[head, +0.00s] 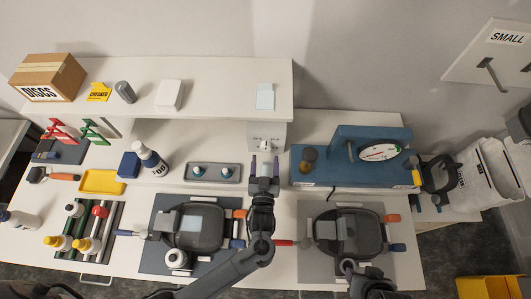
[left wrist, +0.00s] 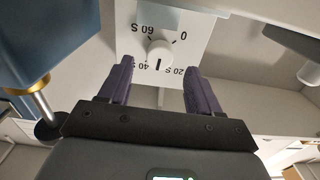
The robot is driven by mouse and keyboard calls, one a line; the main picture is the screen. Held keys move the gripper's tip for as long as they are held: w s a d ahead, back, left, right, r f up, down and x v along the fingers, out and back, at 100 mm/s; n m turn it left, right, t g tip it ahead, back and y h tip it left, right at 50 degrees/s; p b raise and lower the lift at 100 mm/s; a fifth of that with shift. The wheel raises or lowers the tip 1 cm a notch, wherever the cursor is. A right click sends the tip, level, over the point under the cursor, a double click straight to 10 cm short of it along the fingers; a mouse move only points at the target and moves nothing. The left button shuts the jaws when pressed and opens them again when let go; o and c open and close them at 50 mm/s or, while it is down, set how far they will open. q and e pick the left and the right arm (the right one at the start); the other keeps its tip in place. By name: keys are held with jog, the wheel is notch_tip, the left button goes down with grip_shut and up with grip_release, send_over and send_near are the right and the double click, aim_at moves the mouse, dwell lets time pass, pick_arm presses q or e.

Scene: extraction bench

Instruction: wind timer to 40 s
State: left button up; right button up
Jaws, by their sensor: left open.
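The timer (head: 279,130) is a white box under the right end of the raised shelf, with a round white knob (head: 265,144) on its face. In the left wrist view the knob (left wrist: 160,54) appears upside down, among the marks 0, 20 S, 40 S and 60 S. Its dark pointer line points straight down in that picture, between 20 S and 40 S. My left gripper (head: 264,169) is open and empty in front of the timer. In the left wrist view its two purple fingers (left wrist: 158,85) stand either side of the knob's line, apart from it. My right gripper's fingers are not visible.
A blue machine (head: 370,171) with a round gauge stands right of the timer. A grey tray (head: 212,180) with two small items lies left of my gripper. Two dark scales (head: 198,219) (head: 345,235) stand at the front. The shelf (head: 220,97) overhangs the timer area.

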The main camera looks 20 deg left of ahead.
aim_at(266, 149)
pick_arm(q)
jog(key=shift+x, duration=1.6)
jog(key=c, duration=1)
